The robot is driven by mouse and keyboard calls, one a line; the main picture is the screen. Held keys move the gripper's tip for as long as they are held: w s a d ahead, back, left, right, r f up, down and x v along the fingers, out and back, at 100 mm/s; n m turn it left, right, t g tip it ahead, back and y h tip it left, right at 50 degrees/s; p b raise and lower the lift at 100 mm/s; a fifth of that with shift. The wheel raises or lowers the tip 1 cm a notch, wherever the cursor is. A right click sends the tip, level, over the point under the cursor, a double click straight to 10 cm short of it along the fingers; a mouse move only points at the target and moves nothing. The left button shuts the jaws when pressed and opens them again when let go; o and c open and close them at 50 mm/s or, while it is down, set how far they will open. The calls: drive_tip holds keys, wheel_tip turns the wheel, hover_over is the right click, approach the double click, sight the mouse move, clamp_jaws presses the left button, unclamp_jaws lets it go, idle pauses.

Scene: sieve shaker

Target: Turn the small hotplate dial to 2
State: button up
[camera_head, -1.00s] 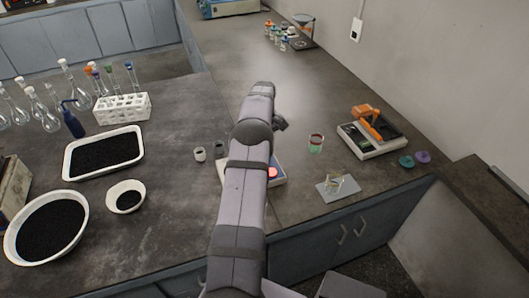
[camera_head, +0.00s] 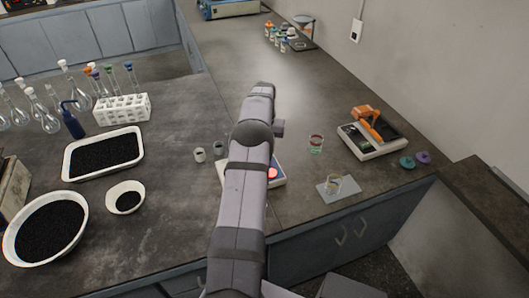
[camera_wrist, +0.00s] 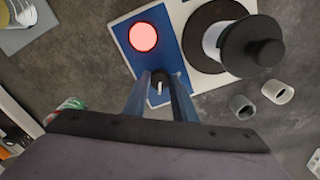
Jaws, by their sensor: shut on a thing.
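A glowing red disc (camera_wrist: 143,37) is on the panel. The small black dial (camera_wrist: 160,84) with a white mark sits at the panel's lower edge. My gripper (camera_wrist: 160,97) is shut on the dial, one blue-grey finger on each side. In the head view my arm covers most of the hotplate (camera_head: 280,179); its red disc shows beside the arm. No dial numbers are readable.
A black-topped vessel (camera_wrist: 254,42) stands on the round plate. Two small grey cups (camera_wrist: 277,91) stand close by.

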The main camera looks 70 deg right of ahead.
drive_tip(key=shift+r+m, duration=0.1)
drive_tip(key=shift+m, duration=0.2)
drive_tip(key=o, duration=1)
drive_tip(key=shift+o, duration=0.2)
drive_tip(key=shift+r+b, duration=0.9)
drive_tip(key=shift+r, duration=2.75)
